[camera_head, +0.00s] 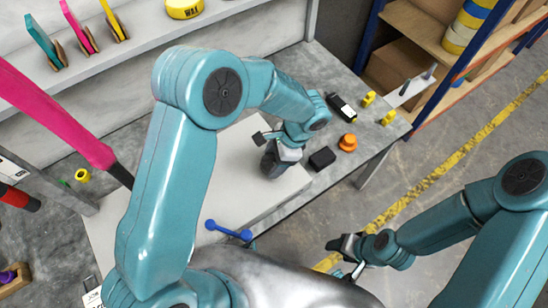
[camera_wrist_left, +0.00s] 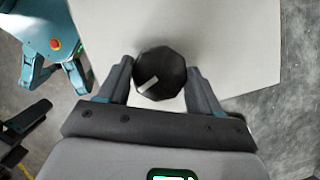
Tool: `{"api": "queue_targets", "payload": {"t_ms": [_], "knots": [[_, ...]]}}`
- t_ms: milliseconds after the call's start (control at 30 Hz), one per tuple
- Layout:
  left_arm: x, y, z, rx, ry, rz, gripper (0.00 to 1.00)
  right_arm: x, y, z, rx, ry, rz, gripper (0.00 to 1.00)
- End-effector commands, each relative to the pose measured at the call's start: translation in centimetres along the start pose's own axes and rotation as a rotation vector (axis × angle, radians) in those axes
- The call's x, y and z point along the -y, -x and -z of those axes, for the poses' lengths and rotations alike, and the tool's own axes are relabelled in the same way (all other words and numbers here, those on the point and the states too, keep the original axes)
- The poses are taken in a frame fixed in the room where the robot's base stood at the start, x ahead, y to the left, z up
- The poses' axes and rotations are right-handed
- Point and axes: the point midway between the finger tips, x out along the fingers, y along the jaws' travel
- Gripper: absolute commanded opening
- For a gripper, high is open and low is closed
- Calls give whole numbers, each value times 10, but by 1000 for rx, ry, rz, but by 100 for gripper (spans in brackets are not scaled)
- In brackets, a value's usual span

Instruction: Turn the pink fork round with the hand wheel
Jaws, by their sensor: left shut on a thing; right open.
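A black many-sided knob, the hand wheel (camera_wrist_left: 160,72), has a pale mark on its top in the left wrist view. In the head view, the hand wheel (camera_head: 271,166) is at the pale box's right part, partly behind my gripper. My left gripper (camera_head: 277,150) is shut on it, one finger on each side. A long pink tube (camera_head: 55,112) with a black end slants in from the left edge in the head view. I cannot tell whether it is the pink fork; its far end is out of view. My right gripper (camera_head: 345,257) is open and empty, apart from the bench.
A pale box (camera_head: 235,150) lies on the grey bench (camera_head: 375,125). A blue dumbbell-shaped piece (camera_head: 229,231) is in front. Shelving (camera_head: 410,25) stands at the back right.

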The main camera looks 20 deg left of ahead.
Motion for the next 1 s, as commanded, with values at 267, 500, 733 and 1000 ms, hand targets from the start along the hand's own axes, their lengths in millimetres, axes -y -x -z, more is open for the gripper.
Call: {"api": "queue_targets", "payload": {"t_ms": [267,500,733,1000], "knots": [[0,0,0,0,66,-28,34,0,-1,0,0,0,0,56],[2,0,0,0,229,-94,34,-1,-3,0,0,0,0,56],[3,0,0,-1,431,-178,34,-2,-4,0,0,0,0,56],[5,0,-1,-4,668,-276,34,-2,-6,0,0,0,0,56]]}}
